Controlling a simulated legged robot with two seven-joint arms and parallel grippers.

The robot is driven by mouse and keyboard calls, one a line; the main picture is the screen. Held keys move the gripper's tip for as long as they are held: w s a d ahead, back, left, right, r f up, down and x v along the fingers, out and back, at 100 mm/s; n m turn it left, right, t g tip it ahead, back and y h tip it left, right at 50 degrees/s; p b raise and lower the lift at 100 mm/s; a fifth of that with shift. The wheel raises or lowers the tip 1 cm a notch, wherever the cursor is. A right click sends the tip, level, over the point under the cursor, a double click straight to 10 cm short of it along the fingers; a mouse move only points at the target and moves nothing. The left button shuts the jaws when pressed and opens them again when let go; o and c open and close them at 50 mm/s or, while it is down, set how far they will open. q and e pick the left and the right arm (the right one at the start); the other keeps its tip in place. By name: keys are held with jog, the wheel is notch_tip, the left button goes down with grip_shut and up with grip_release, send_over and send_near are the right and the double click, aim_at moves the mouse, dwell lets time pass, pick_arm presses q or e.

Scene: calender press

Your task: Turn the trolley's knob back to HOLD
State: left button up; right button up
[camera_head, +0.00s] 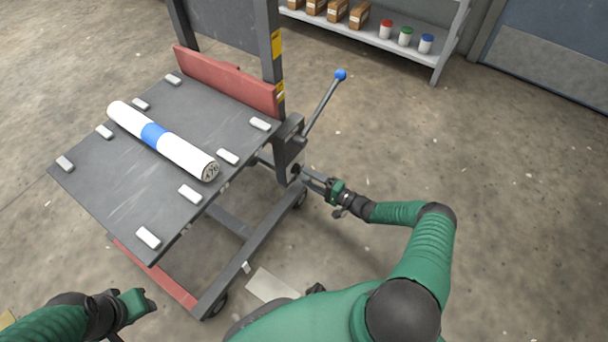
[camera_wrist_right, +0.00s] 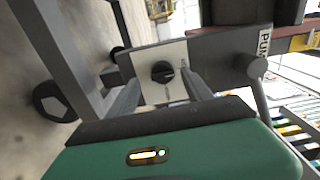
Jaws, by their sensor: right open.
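The trolley (camera_head: 95,185) has a dark platform and a mast. A small box on its near right side (camera_head: 287,150) carries a lever. In the right wrist view the black round knob (camera_wrist_right: 162,72) sits on a pale plate on a grey panel. My right gripper (camera_head: 308,179) is at that side of the trolley. In its wrist view the two open fingers (camera_wrist_right: 162,80) stand on either side of the knob; whether they touch it I cannot tell. The knob's setting cannot be read. My left gripper (camera_head: 143,302) hangs low at the left, away from the trolley; its jaws are unclear.
A white roll with a blue band (camera_head: 153,135) lies on the platform among several grey blocks. The lever with a blue ball (camera_head: 340,75) rises beside the mast. A shelf (camera_head: 400,45) with boxes and jars stands at the back. The floor at right is clear.

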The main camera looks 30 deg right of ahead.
jog(key=p+v, duration=0.3)
jog(key=v, duration=1.1)
jog(key=shift+s, duration=0.25)
